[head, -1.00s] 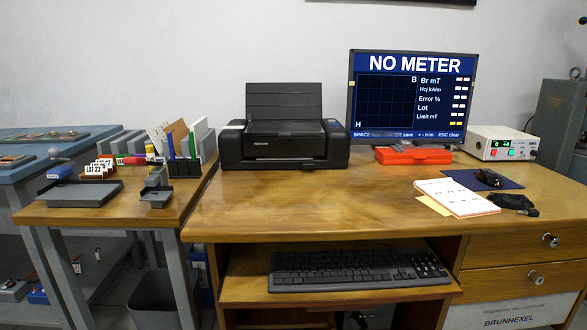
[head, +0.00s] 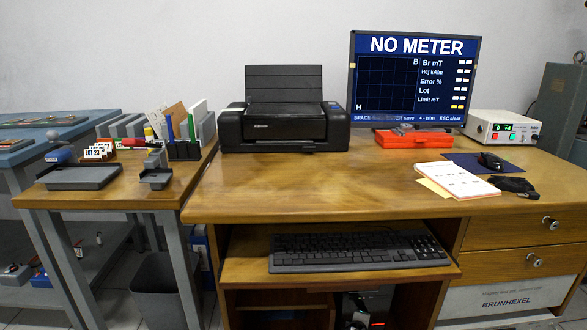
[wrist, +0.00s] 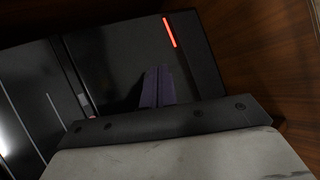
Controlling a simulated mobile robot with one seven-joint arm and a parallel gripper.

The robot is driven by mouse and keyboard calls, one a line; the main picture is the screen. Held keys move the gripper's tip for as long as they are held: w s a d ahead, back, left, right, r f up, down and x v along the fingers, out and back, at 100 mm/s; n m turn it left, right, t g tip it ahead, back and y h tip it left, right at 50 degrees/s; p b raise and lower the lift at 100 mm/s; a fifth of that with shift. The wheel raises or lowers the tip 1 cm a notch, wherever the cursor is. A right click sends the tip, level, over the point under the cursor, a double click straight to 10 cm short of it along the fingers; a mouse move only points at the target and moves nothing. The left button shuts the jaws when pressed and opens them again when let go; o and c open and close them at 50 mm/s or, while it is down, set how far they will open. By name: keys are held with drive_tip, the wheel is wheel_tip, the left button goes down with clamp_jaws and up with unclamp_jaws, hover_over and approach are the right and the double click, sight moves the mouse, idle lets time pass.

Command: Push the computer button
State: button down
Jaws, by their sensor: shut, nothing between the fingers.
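A black computer case (wrist: 110,70) with a glowing red strip (wrist: 169,32) fills much of the wrist view. My gripper (wrist: 158,72) shows there as two dark, purplish fingers closed together with nothing between them. The fingertips point at the dark panel, left of and below the red strip. I cannot tell whether they touch it. No button can be made out clearly in the wrist view. In the head view, a dark shape with a small red light (head: 378,324) shows under the desk at the bottom edge. My gripper cannot be made out there.
A brown wooden panel (wrist: 275,60) stands right of the case. Above, the desk (head: 300,205) has a keyboard (head: 350,250) on its pull-out shelf. A printer (head: 285,128), a monitor (head: 415,80) reading NO METER and a red case (head: 412,138) stand on top.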

drive_tip(key=shift+w, duration=0.1)
idle(0.5)
drive_tip(key=shift+r, duration=0.1)
drive_tip(key=shift+s+p, duration=0.55)
